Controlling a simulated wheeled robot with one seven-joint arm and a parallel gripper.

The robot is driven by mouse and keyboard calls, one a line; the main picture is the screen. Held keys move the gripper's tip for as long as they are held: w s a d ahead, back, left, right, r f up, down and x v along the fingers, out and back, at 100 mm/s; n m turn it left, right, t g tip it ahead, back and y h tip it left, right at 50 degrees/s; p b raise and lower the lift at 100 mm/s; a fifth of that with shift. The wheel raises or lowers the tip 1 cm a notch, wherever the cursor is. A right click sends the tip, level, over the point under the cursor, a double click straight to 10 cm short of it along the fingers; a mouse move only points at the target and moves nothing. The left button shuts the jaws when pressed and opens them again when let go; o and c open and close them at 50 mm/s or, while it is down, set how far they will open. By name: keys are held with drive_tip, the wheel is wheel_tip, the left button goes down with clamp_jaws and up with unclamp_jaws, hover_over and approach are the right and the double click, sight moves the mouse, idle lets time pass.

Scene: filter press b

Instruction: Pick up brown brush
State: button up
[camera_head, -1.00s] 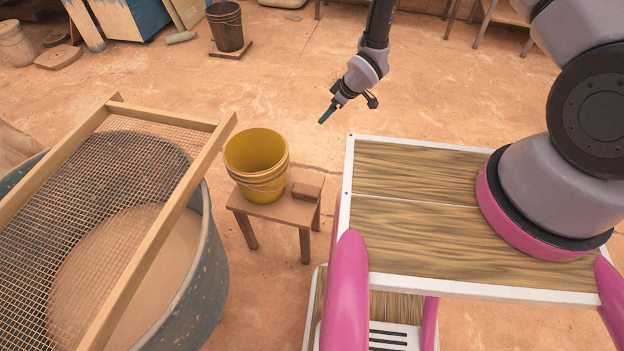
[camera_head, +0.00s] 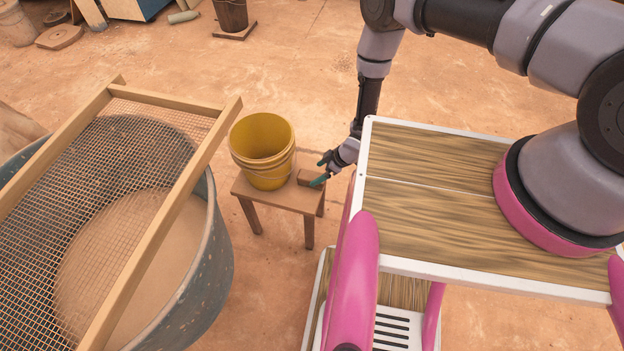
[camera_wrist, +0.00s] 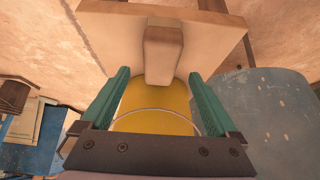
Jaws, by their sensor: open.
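The brown brush (camera_head: 309,177) is a small block lying on the right part of the small wooden stool (camera_head: 268,193), beside the yellow bucket (camera_head: 263,150). In the wrist view the brush (camera_wrist: 162,53) shows ahead, its near end between the lines of my two fingers, with the yellow bucket (camera_wrist: 155,106) behind it. My gripper (camera_head: 322,172) is open and empty, at the right edge of the stool, close to the brush. In the wrist view the teal fingers (camera_wrist: 160,92) stand apart on either side of the brush. Whether they overlap its sides is hard to tell.
A large tub (camera_head: 205,255) with a wood-framed mesh screen (camera_head: 135,115) stands left of the stool. My wood-topped base is close on the right. Open floor (camera_head: 290,70) lies behind the stool, with a brown bucket (camera_head: 232,15) farther back.

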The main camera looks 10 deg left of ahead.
sight(312, 176)
drive_tip(key=x, duration=0.5)
clamp_jaws()
drive_tip(key=shift+r, duration=0.15)
wheel_tip(312, 176, up, 10)
drive_tip(key=shift+f, duration=0.15)
idle(0.4)
